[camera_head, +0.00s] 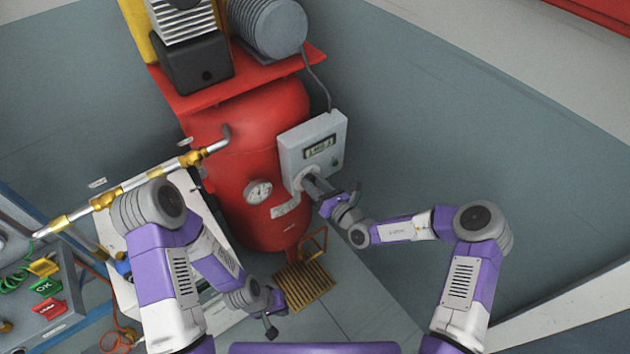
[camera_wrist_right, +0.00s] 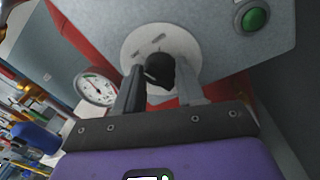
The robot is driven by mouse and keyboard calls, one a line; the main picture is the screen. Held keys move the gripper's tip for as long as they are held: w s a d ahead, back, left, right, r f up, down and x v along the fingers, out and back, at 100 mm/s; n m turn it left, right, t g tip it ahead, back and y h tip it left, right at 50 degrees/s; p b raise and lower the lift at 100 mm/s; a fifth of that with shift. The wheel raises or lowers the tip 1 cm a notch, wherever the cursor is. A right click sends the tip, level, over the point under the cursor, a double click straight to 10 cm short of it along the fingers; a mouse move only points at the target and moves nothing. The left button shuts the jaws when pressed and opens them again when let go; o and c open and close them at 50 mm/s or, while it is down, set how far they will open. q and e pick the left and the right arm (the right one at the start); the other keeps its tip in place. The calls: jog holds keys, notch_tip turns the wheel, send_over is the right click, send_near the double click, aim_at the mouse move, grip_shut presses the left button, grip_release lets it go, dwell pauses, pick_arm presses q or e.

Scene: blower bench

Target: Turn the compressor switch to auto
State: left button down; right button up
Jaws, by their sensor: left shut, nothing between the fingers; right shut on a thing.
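The compressor's red tank (camera_head: 262,120) stands at the centre of the head view. A grey switch box (camera_head: 313,145) with a small display is fixed to its right side. In the right wrist view a black switch knob (camera_wrist_right: 160,70) sits on a round pale plate (camera_wrist_right: 184,45) with small marks. My right gripper (camera_head: 308,183) reaches the lower part of the box. In the right wrist view its fingers (camera_wrist_right: 161,82) are shut on the knob, one on each side. The marks are too small to read. My left gripper (camera_head: 274,314) is shut and empty, low and apart from the compressor.
A round gauge (camera_head: 258,191) is on the tank left of the box. A green button (camera_wrist_right: 255,19) is right of the knob. A brass-fitted pipe (camera_head: 130,187) runs left from the tank. A yellow floor grate (camera_head: 304,287) lies below. The floor at right is clear.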

jog(key=shift+a+f+m+t+p, duration=0.1)
jog(key=shift+m+t+p, duration=0.2)
jog(key=shift+m+p, duration=4.05)
jog(key=shift+m+b, duration=0.75)
jog(key=shift+m, duration=0.2)
jog(key=o, duration=1)
jog(key=shift+o, duration=0.2)
